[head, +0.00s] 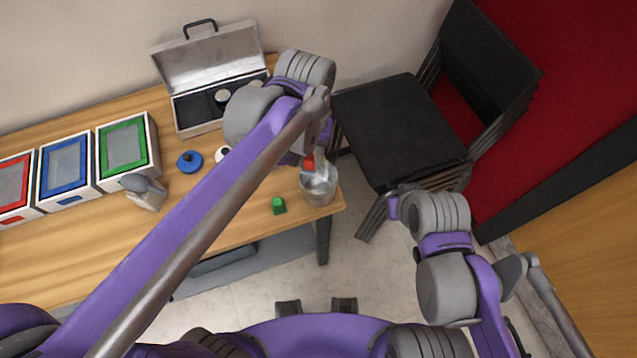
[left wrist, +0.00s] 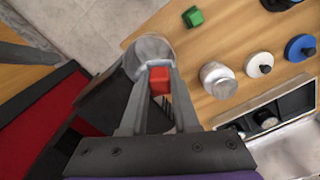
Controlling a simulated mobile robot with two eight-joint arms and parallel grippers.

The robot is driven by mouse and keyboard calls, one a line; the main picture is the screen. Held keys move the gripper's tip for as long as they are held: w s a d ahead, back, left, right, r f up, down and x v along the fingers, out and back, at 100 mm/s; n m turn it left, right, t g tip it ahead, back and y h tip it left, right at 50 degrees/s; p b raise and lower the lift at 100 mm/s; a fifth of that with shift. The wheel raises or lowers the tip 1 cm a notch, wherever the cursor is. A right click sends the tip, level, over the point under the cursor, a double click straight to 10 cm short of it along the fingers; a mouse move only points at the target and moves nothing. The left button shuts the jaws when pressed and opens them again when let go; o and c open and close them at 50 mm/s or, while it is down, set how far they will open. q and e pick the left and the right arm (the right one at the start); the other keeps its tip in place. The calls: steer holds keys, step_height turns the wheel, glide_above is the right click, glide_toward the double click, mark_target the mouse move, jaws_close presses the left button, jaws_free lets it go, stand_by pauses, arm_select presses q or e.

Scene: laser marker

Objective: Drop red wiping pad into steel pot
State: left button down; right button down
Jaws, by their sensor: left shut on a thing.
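My left gripper (head: 312,165) is shut on the red wiping pad (head: 308,160). In the left wrist view the pad (left wrist: 159,81) sits between the two fingertips (left wrist: 158,80). The steel pot (head: 318,190) stands at the right end of the wooden table. In the head view the pad appears at the pot's far rim. In the left wrist view the pot (left wrist: 148,48) lies just beyond the fingertips, partly hidden by them. The exact height of the pad over the pot is hard to tell. My right arm is at the right, but its gripper fingers do not show.
A green block (head: 279,205) lies left of the pot. A lidded metal jar (left wrist: 218,80), a white disc (left wrist: 260,64) and a blue disc (head: 189,161) stand nearby. An open metal case (head: 205,65) is at the back. Black stacked chairs (head: 400,125) stand right of the table.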

arm_select(q)
steer(key=c, duration=0.6)
jaws_free()
step_height(320, 180, up, 11)
steer(key=shift+f+p, duration=0.1)
steer(key=shift+p, duration=0.2)
steer(key=s+a+f+n+t, duration=0.1)
steer(key=s+a+f+t, duration=0.1)
steer(key=a+f, duration=0.3)
steer(key=s+a+f+t, duration=0.2)
steer(key=a+f, duration=0.4)
steer(key=s+a+f+n+t, duration=0.1)
steer(key=s+a+f, duration=0.2)
steer(key=a+f, duration=0.2)
steer(key=shift+a+f+n+t, duration=0.2)
steer(key=shift+a+n+t, duration=0.15)
steer(key=shift+a, duration=0.5)
